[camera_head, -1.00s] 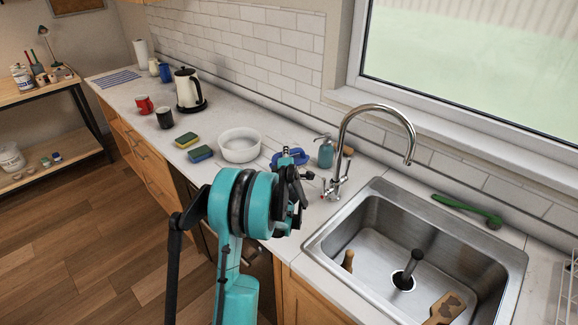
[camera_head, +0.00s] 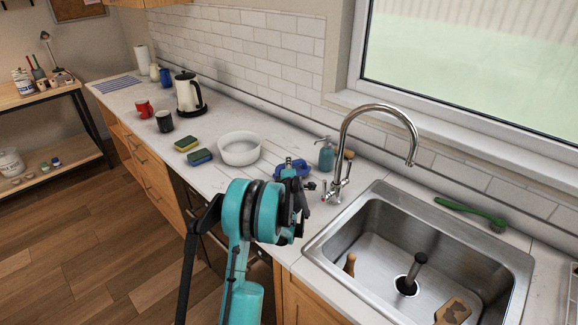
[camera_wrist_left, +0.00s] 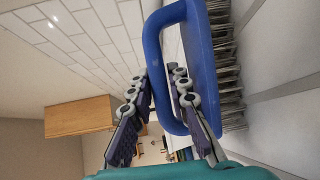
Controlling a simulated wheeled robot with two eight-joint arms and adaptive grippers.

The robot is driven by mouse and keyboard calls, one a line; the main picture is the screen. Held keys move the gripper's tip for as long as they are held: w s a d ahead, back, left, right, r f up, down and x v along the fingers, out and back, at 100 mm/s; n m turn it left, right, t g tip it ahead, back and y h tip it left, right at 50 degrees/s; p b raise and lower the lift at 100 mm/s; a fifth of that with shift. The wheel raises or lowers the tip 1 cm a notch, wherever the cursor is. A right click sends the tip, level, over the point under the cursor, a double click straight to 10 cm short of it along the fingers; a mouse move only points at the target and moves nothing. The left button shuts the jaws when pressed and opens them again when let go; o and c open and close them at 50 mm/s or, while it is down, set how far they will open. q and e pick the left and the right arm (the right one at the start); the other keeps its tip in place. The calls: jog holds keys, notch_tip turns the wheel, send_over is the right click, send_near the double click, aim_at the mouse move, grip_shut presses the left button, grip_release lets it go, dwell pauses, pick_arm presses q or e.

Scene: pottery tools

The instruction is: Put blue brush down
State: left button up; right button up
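The blue brush (camera_head: 293,168) is at the counter just left of the soap bottle in the head view, partly hidden by my left wrist. In the left wrist view, its blue loop handle (camera_wrist_left: 152,52) passes between the two fingers of my left gripper (camera_wrist_left: 163,85), with one finger inside the loop. The fingers close in on the handle bar. Its grey bristles (camera_wrist_left: 228,65) face the pale counter surface; I cannot tell whether they touch it. In the head view, my left gripper's fingertips are mostly hidden. My right gripper is not in view.
The steel sink (camera_head: 340,245) and its faucet (camera_head: 372,110) are to the right, with the soap bottle (camera_head: 326,156) beside the faucet.

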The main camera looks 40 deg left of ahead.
pick_arm(q)
jog(key=shift+o, duration=1)
jog(key=shift+r, duration=0.1)
jog(key=shift+r, duration=0.15)
jog(key=p+v, duration=0.2)
jog(key=v, duration=1)
jog(key=s+d+r+m+g+h, duration=0.1)
jog(key=s+d+r+m+h, duration=0.2)
jog(key=d+m, duration=0.35)
jog(key=s+d+r+m+g+h, duration=0.1)
jog(key=s+d+r+m, duration=0.2)
jog(key=s+d+m, duration=0.35)
jog(key=s+d+f+m+g+h, duration=0.1)
jog(key=s+d+m+g+h, duration=0.1)
jog(key=s+d+m, duration=0.4)
jog(key=s+d+f+m+g+h, duration=0.1)
jog(key=s+d+m+h, duration=0.3)
jog(key=d, duration=1)
jog(key=s+f+m, duration=0.1)
jog(key=s+m, duration=0.2)
jog(key=s, duration=0.2)
jog(key=shift+s+f+m+g, duration=0.2)
jog(key=shift+s+m+g, duration=0.1)
jog(key=shift+g, duration=0.1)
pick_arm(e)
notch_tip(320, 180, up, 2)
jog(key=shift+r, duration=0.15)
